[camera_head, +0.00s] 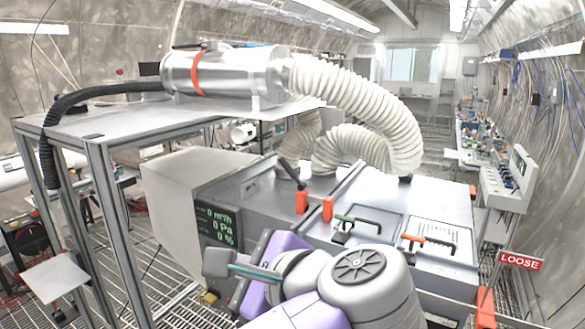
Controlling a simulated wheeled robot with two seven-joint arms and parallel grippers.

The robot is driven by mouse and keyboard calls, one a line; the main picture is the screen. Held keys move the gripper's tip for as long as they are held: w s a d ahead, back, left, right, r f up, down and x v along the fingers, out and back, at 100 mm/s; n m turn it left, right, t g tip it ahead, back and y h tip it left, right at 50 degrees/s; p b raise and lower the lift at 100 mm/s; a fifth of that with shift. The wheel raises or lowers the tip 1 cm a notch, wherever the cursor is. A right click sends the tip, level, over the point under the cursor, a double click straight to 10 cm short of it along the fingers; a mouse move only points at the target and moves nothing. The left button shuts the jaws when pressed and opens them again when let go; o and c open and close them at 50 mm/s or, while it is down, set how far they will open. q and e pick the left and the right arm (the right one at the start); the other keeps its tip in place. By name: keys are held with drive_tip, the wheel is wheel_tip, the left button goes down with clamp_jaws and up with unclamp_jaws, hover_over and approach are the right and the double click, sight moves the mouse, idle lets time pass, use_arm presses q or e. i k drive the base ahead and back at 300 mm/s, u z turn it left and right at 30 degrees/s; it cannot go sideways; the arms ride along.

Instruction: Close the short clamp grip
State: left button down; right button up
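A large grey metal box unit (262,205) stands in the middle. On its top, a clamp with a green-tipped part and black lever (364,225) sits near the centre. A clamp with an orange grip and black lever (412,239) lies to its right. I cannot tell which is the short clamp grip. One arm of mine, grey and purple, fills the bottom centre; its gripper (240,268) points left, in front of the box, apart from the clamps. My other gripper is out of view.
A dark display (217,225) reads 0 m³/h, 0 Pa and 0 %. A red LOOSE sign (520,261) stands at right. A metal frame table (110,122) carries a steel cylinder (225,73) with a white ribbed hose (365,95) running to the box. Grating floor shows at lower left.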

sight(288, 168)
drive_tip(key=z, duration=3.45)
drive_tip(key=k, duration=2.05)
drive_tip(key=u, duration=1.85)
drive_tip(key=i, duration=1.65)
